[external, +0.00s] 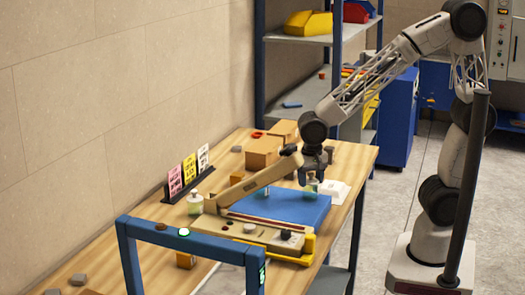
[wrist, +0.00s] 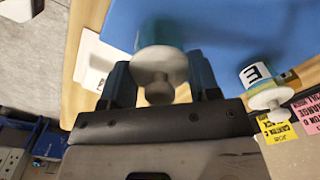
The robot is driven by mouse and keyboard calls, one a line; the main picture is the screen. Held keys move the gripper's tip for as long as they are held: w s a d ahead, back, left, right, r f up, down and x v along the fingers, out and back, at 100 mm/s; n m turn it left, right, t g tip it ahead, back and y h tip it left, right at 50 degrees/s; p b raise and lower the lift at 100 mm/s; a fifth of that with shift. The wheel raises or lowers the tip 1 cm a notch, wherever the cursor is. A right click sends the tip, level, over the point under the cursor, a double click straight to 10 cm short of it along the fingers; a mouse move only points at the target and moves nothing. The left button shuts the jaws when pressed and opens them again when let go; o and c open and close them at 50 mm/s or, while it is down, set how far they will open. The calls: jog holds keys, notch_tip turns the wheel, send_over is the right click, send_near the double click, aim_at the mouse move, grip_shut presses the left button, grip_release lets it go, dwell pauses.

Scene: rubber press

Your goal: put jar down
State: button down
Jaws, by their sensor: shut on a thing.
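My gripper (external: 312,171) is shut on a jar (external: 312,185) with a pale lid and greenish body. In the wrist view the held jar (wrist: 160,62) sits between the two fingers, its round lid and knob facing the camera. The jar is at the right end of the blue mat (external: 292,210); I cannot tell whether its base touches anything. A second jar (external: 195,204), with a white lid and greenish contents, stands left of the press. A white-lidded jar with a black-marked label (wrist: 255,75) also shows in the wrist view.
A beige press arm (external: 252,185) slants over the mat beside my gripper. Cardboard boxes (external: 263,152) stand behind. Coloured cards (external: 189,170) stand at the left, and a blue frame (external: 190,240) is in front.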

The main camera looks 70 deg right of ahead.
jog(key=shift+f, duration=0.1)
jog(key=shift+c, duration=1.8)
grip_release()
notch_tip(320, 180, up, 12)
jog(key=shift+r, duration=0.15)
jog(key=shift+d, duration=0.1)
jog(key=s+d+n+t, duration=0.1)
jog(key=s+d+n, duration=0.3)
jog(key=s+d, duration=0.3)
jog(key=s+d+f+n+t, duration=0.1)
jog(key=s+d+n, duration=0.3)
jog(key=s+d, duration=0.4)
jog(key=shift+s+d+n+t, duration=0.3)
jog(key=shift+d+n, duration=0.1)
jog(key=shift+d, duration=2.45)
